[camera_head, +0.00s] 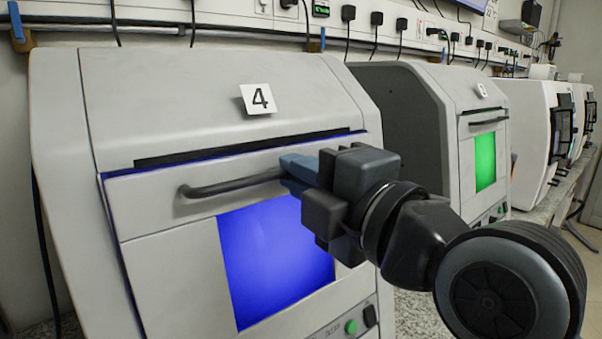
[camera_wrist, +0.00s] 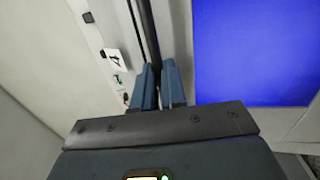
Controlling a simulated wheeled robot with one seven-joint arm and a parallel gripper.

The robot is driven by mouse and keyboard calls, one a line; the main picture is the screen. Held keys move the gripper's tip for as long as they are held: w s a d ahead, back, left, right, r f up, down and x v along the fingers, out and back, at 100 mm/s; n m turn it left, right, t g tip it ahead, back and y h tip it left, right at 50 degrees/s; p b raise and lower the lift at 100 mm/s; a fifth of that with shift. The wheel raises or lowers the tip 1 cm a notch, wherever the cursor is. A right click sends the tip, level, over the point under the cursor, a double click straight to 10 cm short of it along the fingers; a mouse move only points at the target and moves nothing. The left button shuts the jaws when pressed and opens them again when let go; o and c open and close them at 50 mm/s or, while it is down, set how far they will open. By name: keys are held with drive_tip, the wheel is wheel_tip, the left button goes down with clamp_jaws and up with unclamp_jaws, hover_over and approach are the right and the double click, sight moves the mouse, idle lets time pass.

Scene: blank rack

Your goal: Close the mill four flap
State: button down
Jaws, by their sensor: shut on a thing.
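Mill four (camera_head: 70,130) is a white cabinet with a "4" label (camera_head: 258,99) on its sloped top. Its flap (camera_head: 150,215) is the front panel with a blue-lit window (camera_head: 275,255) and a grey bar handle (camera_head: 225,187). A dark slot and a thin blue-lit line run along the flap's top edge, and blue shows down its left edge. My gripper (camera_head: 298,168) is shut on the right part of the handle. In the wrist view, its blue fingers (camera_wrist: 159,86) close around the dark handle (camera_wrist: 149,35), beside the blue window. The fingers hide the handle's right end.
Another mill (camera_head: 410,110) with a green-lit window (camera_head: 485,161) stands to the right, and more white machines (camera_head: 535,130) stand beyond it. A green button (camera_head: 351,327) is low on mill four's front. Cables and sockets line the wall above.

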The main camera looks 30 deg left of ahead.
idle(0.7)
drive_tip(key=shift+w+a+h, duration=0.2)
drive_tip(key=shift+a, duration=0.3)
drive_tip(key=shift+w+a+h, duration=0.15)
drive_tip(key=shift+a+h, duration=0.05)
drive_tip(key=shift+a, duration=0.25)
drive_tip(key=c, duration=1.4)
unclamp_jaws()
drive_tip(key=shift+a+f, duration=0.1)
drive_tip(key=shift+a, duration=0.05)
drive_tip(key=shift+c, duration=0.2)
drive_tip(key=shift+o, duration=1.2)
drive_tip(key=b+v, duration=0.1)
drive_tip(key=v, duration=0.6)
drive_tip(key=shift+d+b, duration=0.35)
drive_tip(key=shift+d, duration=0.1)
